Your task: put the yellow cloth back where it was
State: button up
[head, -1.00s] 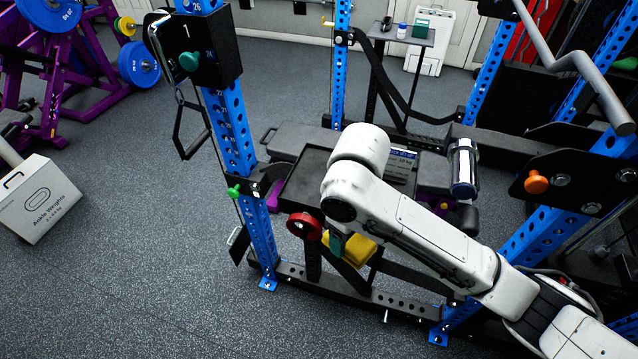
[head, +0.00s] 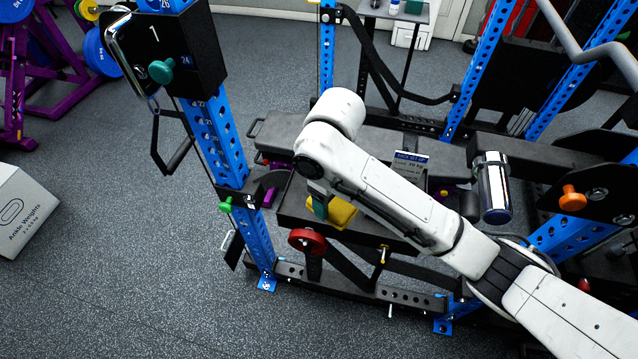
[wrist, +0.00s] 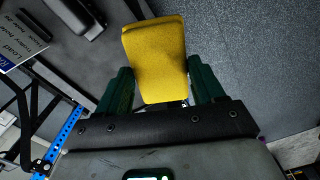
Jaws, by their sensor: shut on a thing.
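My gripper (head: 328,208) is shut on the yellow cloth (head: 344,212), a folded pad. In the wrist view the cloth (wrist: 154,58) sticks out between the two dark green fingers (wrist: 160,88). In the head view the cloth shows in front of the left part of a black tray (head: 365,237) on the rack; its height above the tray is hard to tell. My arm hides part of the tray. In the wrist view a dark surface lies left of the cloth and grey floor lies right of it.
A white-and-blue sign (head: 410,162) stands at the tray's back, also in the wrist view (wrist: 20,42). A blue rack upright (head: 225,150) rises left of the tray. A red knob (head: 307,241) sits below its front. A chrome cylinder (head: 491,185) is right of my arm.

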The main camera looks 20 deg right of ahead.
jog(key=w+f+b, duration=0.2)
jog(key=w+b, duration=0.1)
jog(key=w+d+f+b, duration=0.1)
jog(key=w+f+b, duration=0.2)
jog(key=w+d+f+b, duration=0.1)
jog(key=w+f+b, duration=0.1)
jog(key=w+b, duration=0.1)
jog(key=shift+w+f, duration=0.3)
jog(key=shift+w, duration=0.55)
jog(key=shift+w+f, duration=0.25)
jog(key=shift+f, duration=0.2)
jog(key=shift+w+d+f+p, duration=0.1)
jog(key=shift+w+f+p, duration=0.05)
jog(key=shift+f+p, duration=0.15)
jog(key=shift+f, duration=1.4)
jog(key=o, duration=1.4)
